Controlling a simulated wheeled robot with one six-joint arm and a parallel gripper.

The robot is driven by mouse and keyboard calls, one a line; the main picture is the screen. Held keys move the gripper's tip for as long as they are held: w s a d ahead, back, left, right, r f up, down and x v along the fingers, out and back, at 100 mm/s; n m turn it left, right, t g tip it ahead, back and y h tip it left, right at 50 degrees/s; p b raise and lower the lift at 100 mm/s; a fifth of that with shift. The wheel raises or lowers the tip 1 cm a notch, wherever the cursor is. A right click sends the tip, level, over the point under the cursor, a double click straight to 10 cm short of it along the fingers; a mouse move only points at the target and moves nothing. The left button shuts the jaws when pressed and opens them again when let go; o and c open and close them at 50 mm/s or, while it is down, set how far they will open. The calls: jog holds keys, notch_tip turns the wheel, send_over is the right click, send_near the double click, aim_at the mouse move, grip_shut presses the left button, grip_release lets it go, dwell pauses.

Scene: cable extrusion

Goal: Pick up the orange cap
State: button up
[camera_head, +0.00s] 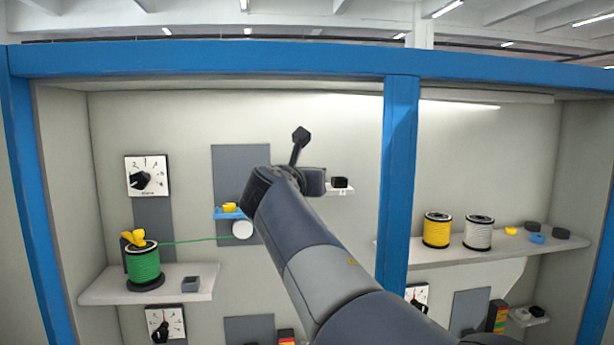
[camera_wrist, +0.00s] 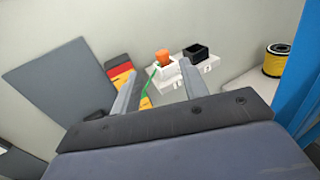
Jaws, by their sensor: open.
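The orange cap (camera_wrist: 163,58) shows in the wrist view as a small upright orange piece in a white holder (camera_wrist: 168,72) on a small white shelf. My gripper (camera_wrist: 161,74) is open, its two grey fingers pointing at the holder, one on each side. The cap appears beyond the fingertips; nothing is clearly held.
A black open box (camera_wrist: 196,52) stands right of the holder. A yellow spool (camera_wrist: 275,62) and blue post (camera_head: 398,180) are to the right. A green spool (camera_head: 144,268) stands at left.

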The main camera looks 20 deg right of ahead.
jog(key=p+x, duration=0.1)
jog(key=x, duration=0.2)
jog(key=p+x, duration=0.1)
jog(key=x, duration=0.5)
jog(key=shift+d+f+p, duration=0.1)
jog(key=shift+f+p, duration=0.15)
jog(key=shift+p, duration=0.15)
grip_shut()
